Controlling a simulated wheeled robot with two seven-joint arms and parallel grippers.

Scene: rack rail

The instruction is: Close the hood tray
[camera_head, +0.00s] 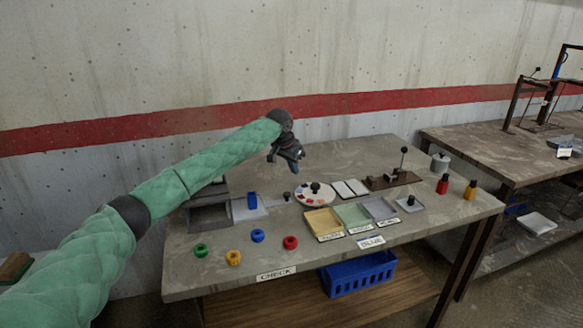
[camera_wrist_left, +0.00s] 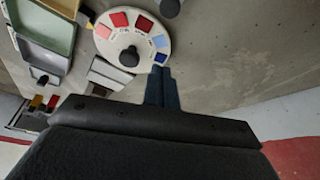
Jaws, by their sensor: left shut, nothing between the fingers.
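A dark grey hood-like box (camera_head: 207,190) stands at the left of the table, partly hidden behind my left arm. A dark open-topped tray (camera_head: 210,217) sits at its front and appears to stick out from under it. My left gripper (camera_head: 294,177) is shut and empty, pointing down above the back middle of the table, to the right of the hood and tray and apart from them. In the left wrist view its closed fingertips (camera_wrist_left: 161,72) show beside the round palette. The hood and tray are not in that view.
The round palette (camera_head: 302,195) lies below my left gripper. A pale plate with a blue block (camera_head: 252,202) lies beside the tray. Coloured rings, such as the green ring (camera_head: 201,250), lie in front. Shallow bins (camera_head: 323,223) and a lever stand (camera_head: 393,180) are to the right.

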